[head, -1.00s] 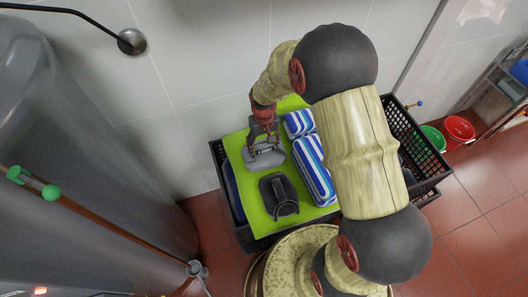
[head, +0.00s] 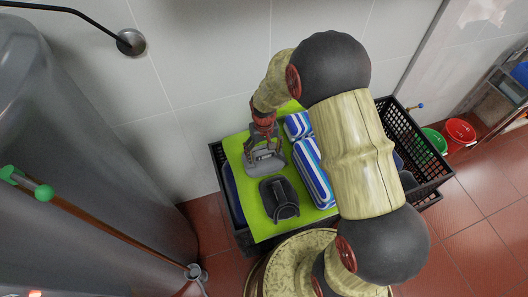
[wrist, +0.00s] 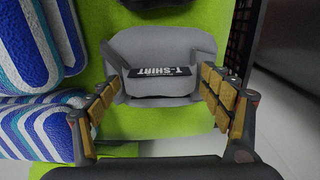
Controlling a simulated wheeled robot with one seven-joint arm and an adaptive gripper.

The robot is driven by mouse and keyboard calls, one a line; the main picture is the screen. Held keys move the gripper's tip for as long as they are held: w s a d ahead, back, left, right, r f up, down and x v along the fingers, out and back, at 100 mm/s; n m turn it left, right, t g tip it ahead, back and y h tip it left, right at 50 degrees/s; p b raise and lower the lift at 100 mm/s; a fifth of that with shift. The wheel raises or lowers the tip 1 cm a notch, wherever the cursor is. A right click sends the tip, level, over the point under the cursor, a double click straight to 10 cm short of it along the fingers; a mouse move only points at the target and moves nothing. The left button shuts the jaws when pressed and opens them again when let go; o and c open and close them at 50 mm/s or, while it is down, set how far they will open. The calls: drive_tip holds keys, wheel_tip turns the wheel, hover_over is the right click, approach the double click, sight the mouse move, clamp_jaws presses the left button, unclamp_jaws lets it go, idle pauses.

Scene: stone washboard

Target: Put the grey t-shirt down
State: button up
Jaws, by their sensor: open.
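The grey t-shirt (head: 267,168) is a folded bundle resting on the green board (head: 236,160), near its left side. In the wrist view, the grey t-shirt (wrist: 178,50) carries a dark label with the word T-SHIRT. My gripper (head: 264,148) is low over the t-shirt. In the wrist view, the fingers of my gripper (wrist: 162,84) are spread wide, one on each side of the t-shirt. I cannot tell whether either finger still touches the cloth.
Blue-and-white striped bundles (head: 313,172) lie right of the t-shirt. A black folded item (head: 279,198) lies in front of it. A black crate (head: 398,118) stands under and beside the board. The tiled wall is close behind, and a grey tank (head: 90,150) stands left.

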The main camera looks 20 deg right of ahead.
wheel_tip(320, 180, up, 24)
drive_tip(key=s+t+p, duration=0.2)
drive_tip(key=s+p, duration=0.1)
drive_tip(key=p, duration=0.2)
drive_tip(key=s+r+t, duration=0.3)
drive_tip(key=s+r, duration=1.3)
drive_tip(key=s, duration=0.3)
drive_tip(key=shift+s+t, duration=0.2)
drive_tip(key=shift+t, duration=0.1)
